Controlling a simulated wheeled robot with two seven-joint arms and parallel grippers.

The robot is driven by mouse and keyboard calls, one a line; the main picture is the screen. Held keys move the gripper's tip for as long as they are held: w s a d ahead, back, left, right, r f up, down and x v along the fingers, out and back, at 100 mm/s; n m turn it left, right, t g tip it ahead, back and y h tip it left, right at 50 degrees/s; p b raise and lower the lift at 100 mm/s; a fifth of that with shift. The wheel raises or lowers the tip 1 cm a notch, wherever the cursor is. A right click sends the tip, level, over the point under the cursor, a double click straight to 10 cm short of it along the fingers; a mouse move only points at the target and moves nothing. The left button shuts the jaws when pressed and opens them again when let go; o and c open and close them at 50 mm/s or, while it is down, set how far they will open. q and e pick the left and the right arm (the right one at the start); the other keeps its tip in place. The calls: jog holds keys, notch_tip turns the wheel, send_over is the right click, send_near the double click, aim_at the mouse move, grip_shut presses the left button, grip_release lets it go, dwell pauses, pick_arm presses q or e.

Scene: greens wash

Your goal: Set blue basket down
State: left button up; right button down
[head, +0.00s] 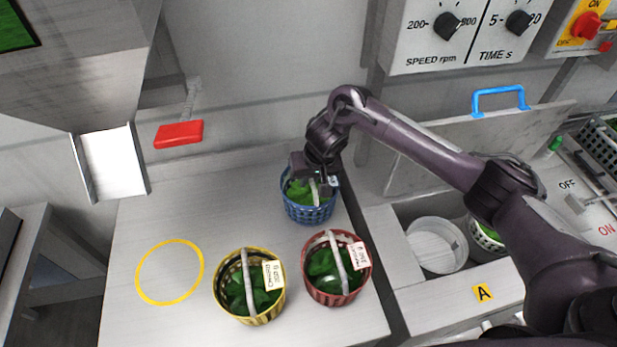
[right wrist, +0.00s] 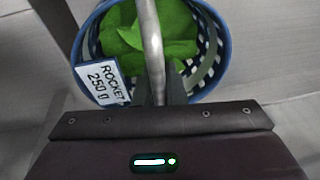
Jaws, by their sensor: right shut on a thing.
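The blue basket (head: 309,211) with green leaves stands at or just above the back right of the metal table; I cannot tell whether its base touches. My right gripper (head: 318,184) is over it, shut on its grey handle. In the right wrist view the basket (right wrist: 205,88) hangs below the jaws (right wrist: 158,92), its handle (right wrist: 150,45) between them. Its tag (right wrist: 102,84) reads "ROCKET 250 g". The left gripper is not in view.
A yellow basket (head: 260,317) and a red basket (head: 340,297) of greens stand at the table's front. A yellow ring (head: 141,287) on the left is empty. A white-rimmed well (head: 437,228) with an open lid (head: 480,150) lies to the right. A red lever (head: 179,134) is behind.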

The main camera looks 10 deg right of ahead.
jog(key=c, duration=1.5)
grip_release()
jog(key=shift+r, duration=0.1)
jog(key=shift+r, duration=0.3)
jog(key=p+v, duration=0.3)
jog(key=v, duration=0.8)
jog(key=shift+s+r, duration=0.15)
jog(key=shift+r, duration=0.05)
